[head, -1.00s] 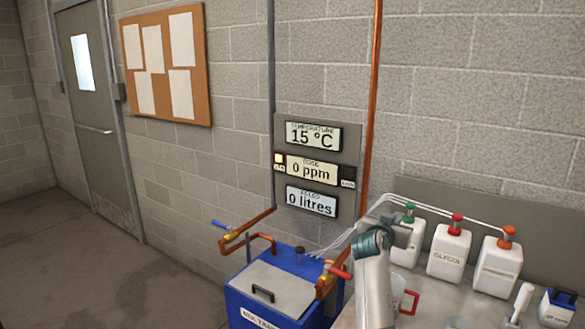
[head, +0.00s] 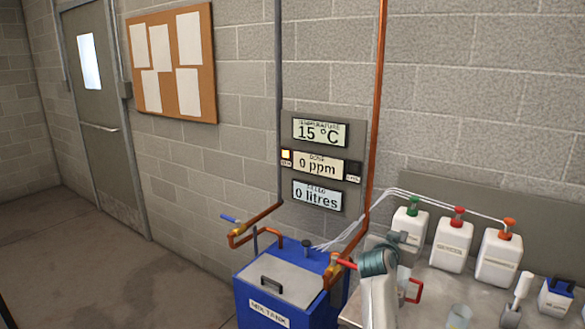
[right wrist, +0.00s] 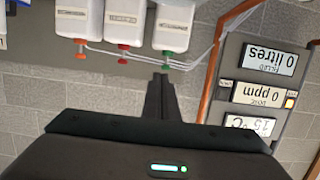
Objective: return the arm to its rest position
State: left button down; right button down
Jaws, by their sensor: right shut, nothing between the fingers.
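My right arm rises from the bottom of the head view, in front of the blue mix tank's right side and the bench. My right gripper (right wrist: 162,78) shows clearly in the right wrist view, with its two dark fingers together and nothing between them. In that view its tips overlap the area below the green-capped white jug (right wrist: 173,25), which appears upside down. I cannot tell the distance between them. In the head view the hand is mostly hidden behind the arm. My left gripper is in neither view.
The blue mix tank (head: 255,308) stands left of my arm, with copper pipes and a red-handled valve (head: 342,262) close by. The bench at right holds white jugs (head: 453,246), a red-handled jug (head: 414,291) and a clear beaker (head: 459,317). The wall panel (head: 345,170) reads 15 °C, 0 ppm, 0 litres.

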jog(key=s+f+n+g+y, duration=0.4)
jog(key=s+f, duration=2.1)
jog(key=s, duration=0.4)
jog(key=s+a+f+n+g+y, duration=0.1)
jog(key=s+a+n+g+y, duration=0.15)
jog(key=s, duration=0.75)
jog(key=s+a+f+n+g+y, duration=0.1)
jog(key=s+a+f, duration=0.15)
jog(key=s, duration=0.75)
jog(key=s+a+f+n+g+y, duration=0.15)
jog(key=s+a, duration=0.25)
jog(key=s, duration=0.7)
notch_tip(320, 180, down, 29)
jog(key=s+g, duration=0.1)
jog(key=s+d+f+g+b, duration=0.1)
jog(key=s+d+f, duration=0.2)
jog(key=s+f, duration=1.4)
jog(key=shift+s+d+f+g+h, duration=0.15)
jog(key=shift+s+f+g+h, duration=0.15)
jog(key=shift+s, duration=0.25)
